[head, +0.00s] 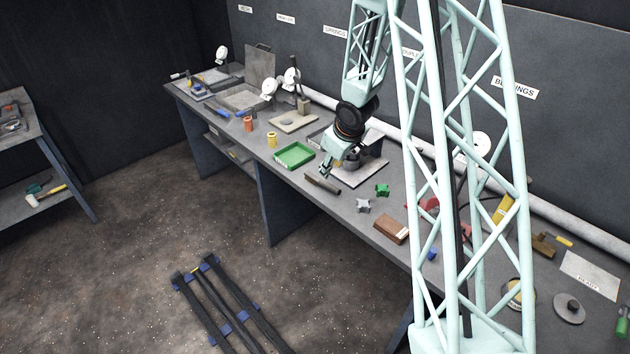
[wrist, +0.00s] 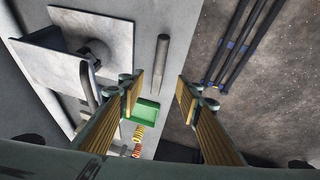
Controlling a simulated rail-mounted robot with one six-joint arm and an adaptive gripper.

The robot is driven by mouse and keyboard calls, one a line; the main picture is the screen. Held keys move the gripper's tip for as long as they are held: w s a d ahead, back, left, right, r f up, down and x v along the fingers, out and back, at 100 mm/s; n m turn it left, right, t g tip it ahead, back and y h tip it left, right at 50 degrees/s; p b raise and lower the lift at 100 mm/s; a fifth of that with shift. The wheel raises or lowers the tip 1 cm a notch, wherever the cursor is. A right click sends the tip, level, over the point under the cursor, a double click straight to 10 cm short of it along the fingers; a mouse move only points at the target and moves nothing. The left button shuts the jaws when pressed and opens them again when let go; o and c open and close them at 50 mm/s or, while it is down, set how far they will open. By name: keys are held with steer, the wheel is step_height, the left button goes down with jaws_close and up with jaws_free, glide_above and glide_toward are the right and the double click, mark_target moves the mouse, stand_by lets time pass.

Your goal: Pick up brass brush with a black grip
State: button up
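My gripper (head: 326,171) is open and empty over the front edge of the long bench. Its two fingers stand wide apart in the wrist view (wrist: 160,78). A dark, straight bar-like piece (head: 323,183) lies on the bench near the gripper. A brown block with a yellow handle (head: 544,243) lies far right on the bench.
A grey plate with a fixture (head: 362,172) stands behind the bar. A green knob (head: 382,190), a grey star-shaped knob (head: 363,206) and a brown block (head: 391,229) lie to the right.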

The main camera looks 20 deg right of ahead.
steer(key=shift+f, duration=0.1)
steer(key=b, duration=0.2)
glide_above(326, 183)
steer(key=s, duration=0.2)
steer(key=shift+a+f, duration=0.15)
steer(key=shift+f, duration=1.75)
steer(key=shift+a+f, duration=0.15)
steer(key=shift+f, duration=1.75)
steer(key=shift+f, duration=0.1)
steer(key=shift+b+x, duration=0.5)
steer(key=shift+x, duration=2)
steer(key=shift+s+d, duration=0.1)
steer(key=shift+d, duration=0.05)
steer(key=c, duration=0.9)
steer(key=shift+c, duration=0.2)
